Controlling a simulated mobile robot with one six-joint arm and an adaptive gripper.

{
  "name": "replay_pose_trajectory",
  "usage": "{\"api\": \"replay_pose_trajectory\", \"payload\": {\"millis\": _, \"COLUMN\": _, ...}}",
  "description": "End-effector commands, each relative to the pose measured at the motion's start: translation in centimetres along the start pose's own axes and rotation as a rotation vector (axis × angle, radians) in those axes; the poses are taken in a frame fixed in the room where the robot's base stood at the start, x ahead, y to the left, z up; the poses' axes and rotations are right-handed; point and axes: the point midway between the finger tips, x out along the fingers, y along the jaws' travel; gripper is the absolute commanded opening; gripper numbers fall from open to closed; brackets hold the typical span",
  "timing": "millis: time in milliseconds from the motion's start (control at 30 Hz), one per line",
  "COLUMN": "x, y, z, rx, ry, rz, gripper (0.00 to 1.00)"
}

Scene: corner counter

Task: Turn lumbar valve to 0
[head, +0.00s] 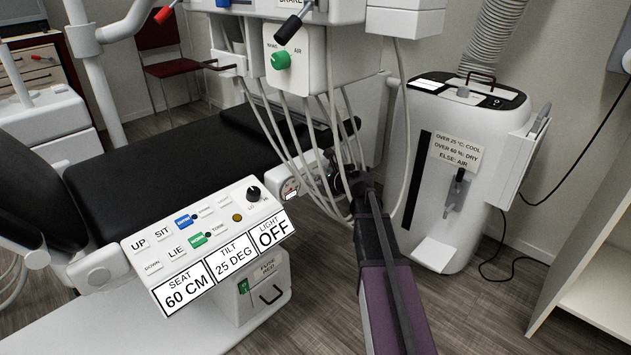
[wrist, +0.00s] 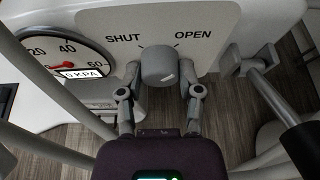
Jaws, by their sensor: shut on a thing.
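The lumbar valve is a grey round knob (wrist: 158,65) on a white plate (wrist: 215,55) marked SHUT at left and OPEN at right. A short white mark shows on the knob's face. My gripper (wrist: 163,82) is shut on the knob, one finger on each side. In the head view my gripper (head: 340,184) reaches the chair's side and the knob is not clearly visible. A round gauge (wrist: 55,58) with a red needle stands left of the knob.
Hanging hoses (head: 305,130) run down close by my arm, and a tube (wrist: 65,85) crosses the wrist view at left. A grey bracket with a rod (wrist: 262,75) is right of the knob. The chair's control panel (head: 205,240) is left of my arm.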

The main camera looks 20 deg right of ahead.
Motion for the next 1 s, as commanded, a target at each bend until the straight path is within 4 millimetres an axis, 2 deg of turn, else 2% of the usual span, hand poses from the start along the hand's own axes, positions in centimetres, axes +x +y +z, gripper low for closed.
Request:
{"api": "replay_pose_trajectory", "payload": {"millis": 267, "x": 0.10, "y": 0.03, "z": -0.02, "rx": -0.053, "ry": -0.002, "rz": -0.023, "gripper": 0.00}}
{"api": "replay_pose_trajectory", "payload": {"millis": 467, "x": 0.13, "y": 0.13, "z": -0.08, "rx": -0.154, "ry": -0.002, "rz": -0.063, "gripper": 0.00}}
{"api": "replay_pose_trajectory", "payload": {"millis": 1000, "x": 0.26, "y": 0.26, "z": -0.29, "rx": -0.600, "ry": -0.002, "rz": -0.248, "gripper": 0.00}}
